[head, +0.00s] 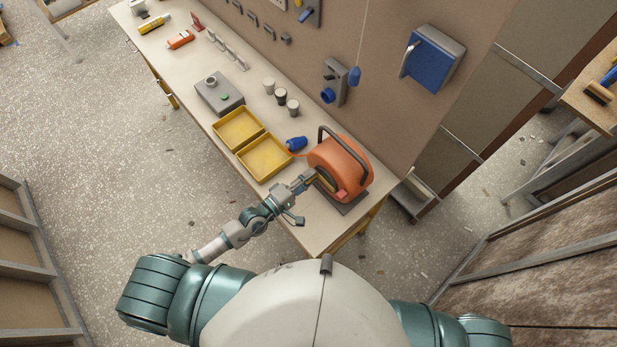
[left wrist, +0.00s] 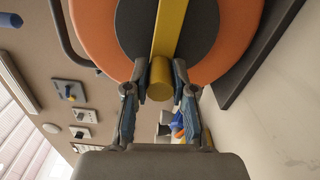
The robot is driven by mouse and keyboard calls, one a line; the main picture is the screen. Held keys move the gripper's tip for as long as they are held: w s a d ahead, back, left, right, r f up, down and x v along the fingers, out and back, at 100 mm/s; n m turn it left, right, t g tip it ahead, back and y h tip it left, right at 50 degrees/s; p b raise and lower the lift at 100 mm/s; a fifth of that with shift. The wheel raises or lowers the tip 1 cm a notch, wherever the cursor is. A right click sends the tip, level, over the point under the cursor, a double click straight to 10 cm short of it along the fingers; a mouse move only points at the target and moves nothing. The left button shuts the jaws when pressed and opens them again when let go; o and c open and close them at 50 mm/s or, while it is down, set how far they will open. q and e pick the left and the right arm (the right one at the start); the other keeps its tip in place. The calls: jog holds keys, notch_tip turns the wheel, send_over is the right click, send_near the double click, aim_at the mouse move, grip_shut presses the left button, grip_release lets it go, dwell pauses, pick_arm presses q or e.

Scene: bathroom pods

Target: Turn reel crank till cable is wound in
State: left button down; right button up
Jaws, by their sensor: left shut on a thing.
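The orange cable reel (head: 342,165) stands on the near end of the workbench, with a dark handle frame over it. A blue plug (head: 296,143) lies beside the reel, with a short bit of orange cable running to it. My left gripper (head: 306,183) is at the reel's face. In the left wrist view the reel's orange flange (left wrist: 232,40) and dark hub fill the top. A yellow crank arm (left wrist: 168,30) ends in a yellow knob (left wrist: 160,80). My left gripper's fingers (left wrist: 160,92) are shut on this knob from both sides. My right gripper is not in view.
Two yellow trays (head: 263,157), a grey box (head: 219,93) and several small cups (head: 281,97) stand on the workbench (head: 318,232). A blue wall box (head: 432,60) and a blue socket (head: 328,95) are on the panel behind. Open floor lies left of the bench.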

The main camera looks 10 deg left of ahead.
pick_arm(q)
jog(key=m, duration=0.1)
jog(key=r+m+p, duration=0.1)
jog(key=m, duration=0.2)
jog(key=shift+d+r+m, duration=0.15)
jog(key=shift+r+m, duration=0.25)
jog(key=shift+p, duration=0.3)
jog(key=shift+s, duration=0.1)
jog(key=c, duration=1.2)
grip_release()
jog(key=shift+o, duration=1.1)
jog(key=shift+d+m, duration=0.15)
jog(key=shift+m, duration=0.15)
jog(key=shift+f, duration=0.1)
jog(key=v, duration=1.2)
